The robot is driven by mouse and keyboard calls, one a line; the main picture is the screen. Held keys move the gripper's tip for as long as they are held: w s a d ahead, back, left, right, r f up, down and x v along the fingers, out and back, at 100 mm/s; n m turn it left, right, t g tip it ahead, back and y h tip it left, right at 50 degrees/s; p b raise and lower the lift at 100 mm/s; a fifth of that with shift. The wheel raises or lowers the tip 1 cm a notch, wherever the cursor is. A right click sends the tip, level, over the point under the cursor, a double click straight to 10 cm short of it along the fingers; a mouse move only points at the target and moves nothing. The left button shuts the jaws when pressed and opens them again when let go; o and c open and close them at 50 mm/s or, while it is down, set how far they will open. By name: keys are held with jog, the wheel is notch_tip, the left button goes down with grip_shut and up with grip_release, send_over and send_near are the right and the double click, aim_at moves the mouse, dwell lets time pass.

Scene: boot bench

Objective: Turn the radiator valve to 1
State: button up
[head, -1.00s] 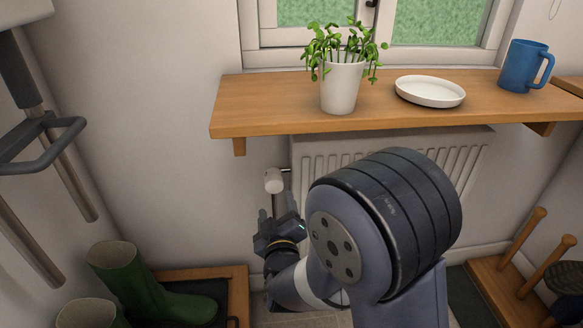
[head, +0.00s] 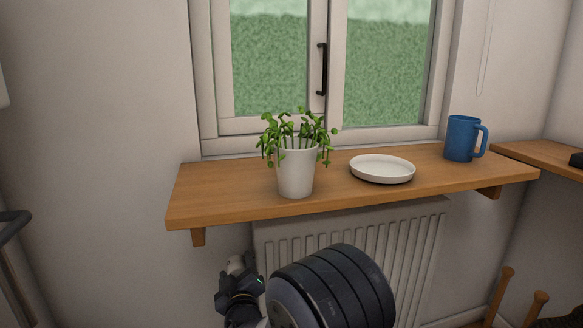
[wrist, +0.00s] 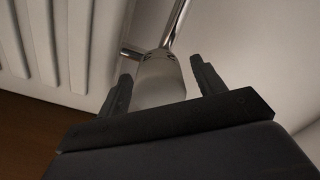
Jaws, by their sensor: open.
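The radiator valve is a pale rounded knob on a chrome pipe. In the wrist view the valve (wrist: 160,78) stands between the two open fingers of my gripper (wrist: 162,85), with a gap visible on either side. Dark marks show near its upper end; no number can be read. In the head view the valve (head: 236,263) shows only in part behind my gripper (head: 240,282), below the left end of the shelf. The white radiator (head: 350,245) is beside it to the right.
A wooden shelf (head: 225,204) juts out above the valve and radiator. On it stand a white pot (head: 295,173) with a green plant, a white plate (head: 382,169) and a blue mug (head: 460,138). Wooden pegs (head: 505,290) stick up at the lower right.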

jog(key=shift+s, duration=0.1)
jog(key=shift+s+d, duration=0.1)
jog(key=shift+s, duration=0.1)
jog(key=p+v, duration=0.2)
jog(key=v, duration=0.8)
jog(key=b+x, duration=0.2)
jog(key=x, duration=0.8)
jog(key=shift+w, duration=0.3)
jog(key=shift+f, duration=0.1)
jog(key=m+b, duration=0.2)
jog(key=m, duration=0.3)
jog(key=shift+b, duration=0.3)
jog(key=m+b, duration=0.2)
jog(key=m, duration=0.4)
jog(key=m+b, duration=0.3)
jog(key=m, duration=0.3)
jog(key=shift+m, duration=0.3)
jog(key=m+b, duration=0.1)
jog(key=m, duration=0.4)
